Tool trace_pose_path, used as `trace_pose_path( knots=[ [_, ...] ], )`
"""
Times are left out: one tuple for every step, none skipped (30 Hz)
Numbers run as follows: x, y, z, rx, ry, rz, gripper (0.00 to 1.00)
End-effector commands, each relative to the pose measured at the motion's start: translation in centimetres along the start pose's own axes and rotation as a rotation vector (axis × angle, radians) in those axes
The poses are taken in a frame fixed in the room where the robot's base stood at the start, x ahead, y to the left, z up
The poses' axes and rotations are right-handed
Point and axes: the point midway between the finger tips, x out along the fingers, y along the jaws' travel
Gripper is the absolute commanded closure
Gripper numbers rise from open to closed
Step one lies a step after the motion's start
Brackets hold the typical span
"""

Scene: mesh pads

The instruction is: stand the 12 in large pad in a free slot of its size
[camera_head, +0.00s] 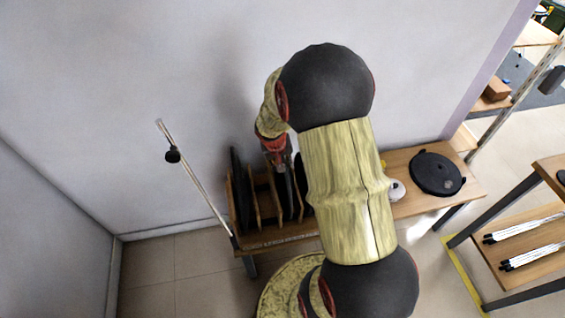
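A wooden rack (268,238) with upright dividers stands on the table against the wall. Several dark round pads stand on edge in it, one tall pad (238,190) at its left end. My gripper (278,165) points down over the middle of the rack, close above or at a dark pad (288,190) seen edge-on. Its fingers are too small and dark to tell whether they are open or hold that pad. My arm hides the right part of the rack. I cannot tell which pad is the 12 in large one.
A round black disc (436,172) with side tabs lies flat on the table's right end. A small white round object (396,190) sits left of it. A thin pole (195,180) with a black clamp rises at the table's left. Another wooden shelf unit (530,240) stands at the right.

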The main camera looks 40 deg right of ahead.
Motion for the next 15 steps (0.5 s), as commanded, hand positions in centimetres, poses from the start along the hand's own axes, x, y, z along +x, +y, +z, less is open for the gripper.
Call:
trace_pose_path(
  knots=[
    [-0.16, 0.02, -0.22, 0.001, 0.004, 0.0, 1.0],
    [-0.16, 0.02, -0.22, 0.001, 0.004, 0.0, 1.0],
    [-0.17, 0.02, -0.22, 0.001, 0.004, 0.0, 0.74],
    [-0.16, 0.02, -0.21, 0.001, 0.004, 0.0, 0.72],
    [-0.15, 0.02, -0.2, 0.001, 0.004, 0.0, 0.71],
    [-0.13, 0.02, -0.16, 0.0, 0.003, 0.0, 0.68],
    [-0.12, 0.02, -0.14, 0.0, 0.003, 0.0, 0.67],
    [-0.1, 0.01, -0.12, 0.0, 0.002, 0.0, 0.65],
    [-0.09, 0.01, -0.11, 0.0, 0.002, 0.0, 0.63],
    [-0.08, 0.01, -0.1, 0.0, 0.002, 0.0, 0.61],
    [-0.08, 0.01, -0.08, 0.0, 0.001, 0.0, 0.59],
    [-0.07, 0.01, -0.07, 0.0, 0.001, 0.0, 0.57],
    [-0.06, 0.01, -0.06, 0.0, 0.001, 0.0, 0.55],
    [-0.06, 0.01, -0.05, 0.0, 0.001, 0.0, 0.55],
    [-0.05, 0.0, -0.04, 0.0, 0.001, 0.0, 0.55]
  ],
)
